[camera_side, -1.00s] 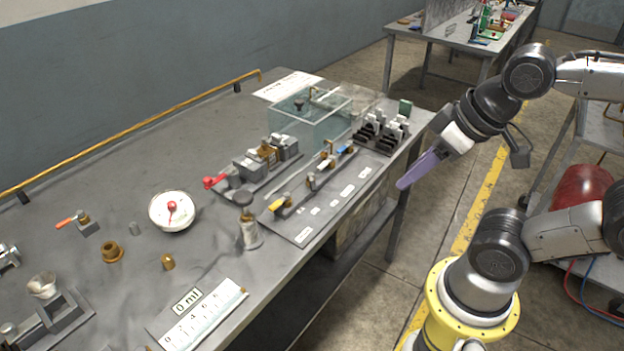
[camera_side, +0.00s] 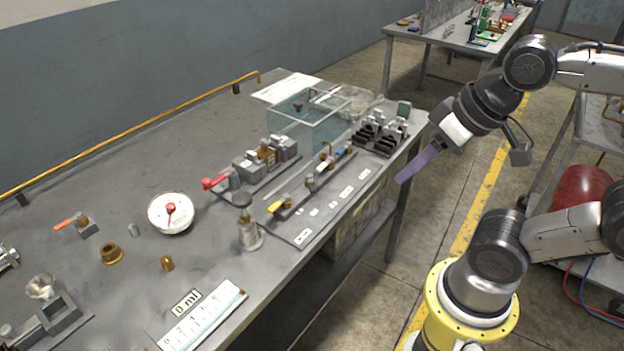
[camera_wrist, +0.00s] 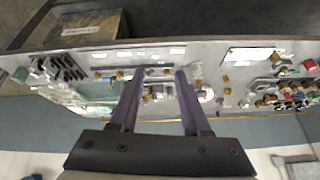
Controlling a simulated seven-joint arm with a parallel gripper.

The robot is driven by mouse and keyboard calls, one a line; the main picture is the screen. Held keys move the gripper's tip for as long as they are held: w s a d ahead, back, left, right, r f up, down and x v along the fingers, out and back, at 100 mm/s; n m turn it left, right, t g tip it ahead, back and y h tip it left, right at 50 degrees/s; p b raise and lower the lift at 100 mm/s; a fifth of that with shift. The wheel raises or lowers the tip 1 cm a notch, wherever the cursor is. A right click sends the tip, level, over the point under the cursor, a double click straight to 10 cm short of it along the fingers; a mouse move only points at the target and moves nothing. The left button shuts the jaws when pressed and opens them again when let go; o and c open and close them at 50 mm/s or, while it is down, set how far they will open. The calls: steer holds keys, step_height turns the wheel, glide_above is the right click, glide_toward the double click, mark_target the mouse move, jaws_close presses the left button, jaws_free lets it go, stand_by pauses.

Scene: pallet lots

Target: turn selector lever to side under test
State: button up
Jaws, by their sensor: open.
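My gripper (camera_side: 398,181) has long purple fingers and hangs in the air off the right edge of the bench, empty. In the wrist view my gripper (camera_wrist: 159,74) is open, its two fingers apart over the bench. Several small levers stand on the bench: a red-handled one (camera_side: 213,183) on a grey valve block, a yellow one (camera_side: 276,206) and a blue one (camera_side: 346,152) on a labelled plate, and an orange one (camera_side: 64,223) at the left. I cannot tell which is the selector lever. None is touched.
A clear tank (camera_side: 300,128) stands behind the plate, with a black rack (camera_side: 377,138) to its right. A yellow rail (camera_side: 120,142) runs along the back.

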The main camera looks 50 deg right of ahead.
steer(key=w+r+m, duration=0.3)
steer(key=w+r, duration=0.1)
steer(key=w, duration=0.1)
steer(key=m+g, duration=0.4)
steer(key=g, duration=0.2)
glide_above(312, 186)
step_height(312, 186, down, 7)
step_height(312, 186, down, 14)
steer(key=shift+s+f, duration=0.1)
steer(key=shift+c, duration=0.2)
jaws_close()
